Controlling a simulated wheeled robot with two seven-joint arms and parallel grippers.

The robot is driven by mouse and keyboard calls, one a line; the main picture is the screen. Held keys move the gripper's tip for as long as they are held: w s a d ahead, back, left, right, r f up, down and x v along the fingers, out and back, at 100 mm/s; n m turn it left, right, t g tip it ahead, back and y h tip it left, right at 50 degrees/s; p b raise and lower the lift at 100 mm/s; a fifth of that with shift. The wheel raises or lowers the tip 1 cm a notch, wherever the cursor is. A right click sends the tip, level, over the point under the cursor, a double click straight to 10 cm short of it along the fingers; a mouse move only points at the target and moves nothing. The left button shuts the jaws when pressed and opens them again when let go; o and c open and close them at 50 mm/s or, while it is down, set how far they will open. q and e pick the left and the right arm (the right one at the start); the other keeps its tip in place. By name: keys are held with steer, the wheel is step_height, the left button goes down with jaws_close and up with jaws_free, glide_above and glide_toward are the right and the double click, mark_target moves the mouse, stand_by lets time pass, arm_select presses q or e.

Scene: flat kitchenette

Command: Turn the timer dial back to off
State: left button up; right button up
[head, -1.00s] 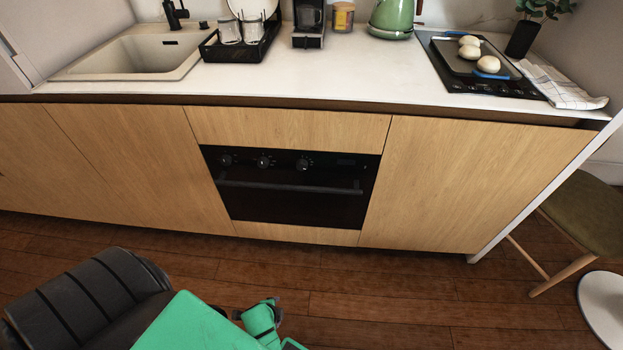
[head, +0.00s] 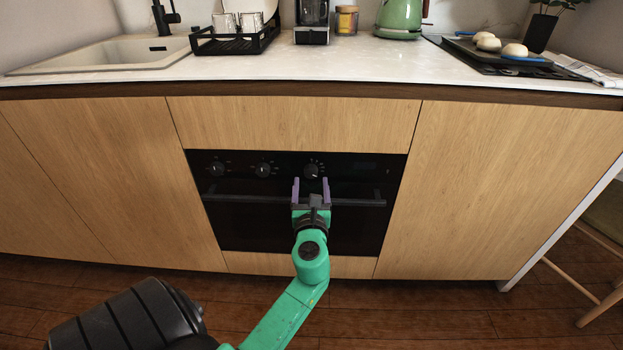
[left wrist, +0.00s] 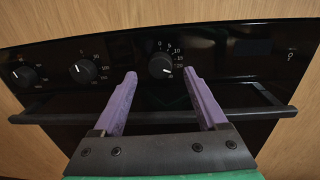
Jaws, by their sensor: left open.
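The timer dial (head: 311,170) is the right-hand knob on the black oven's (head: 230,225) control panel. In the left wrist view the timer dial (left wrist: 161,67) is a round black knob with numbers around it, and its white mark points to the lower right, away from the 0 at the top. My left gripper (head: 311,183) is open in front of the oven, with its purple fingers pointing at the dial. In the left wrist view the fingertips (left wrist: 160,78) appear on either side of the dial, with nothing between them. Whether they touch it cannot be told. My right gripper is not in view.
Two more knobs, the left one (head: 217,168) and the middle one (head: 263,169), sit left of the timer dial. The oven handle (head: 250,199) runs across below the knobs. The countertop (head: 350,65) overhangs above. A stool (head: 605,225) stands at the far right.

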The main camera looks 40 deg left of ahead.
mark_target(311, 174)
arm_select(q)
steer(key=x, duration=0.3)
steer(key=shift+w+a, duration=0.25)
jaws_close()
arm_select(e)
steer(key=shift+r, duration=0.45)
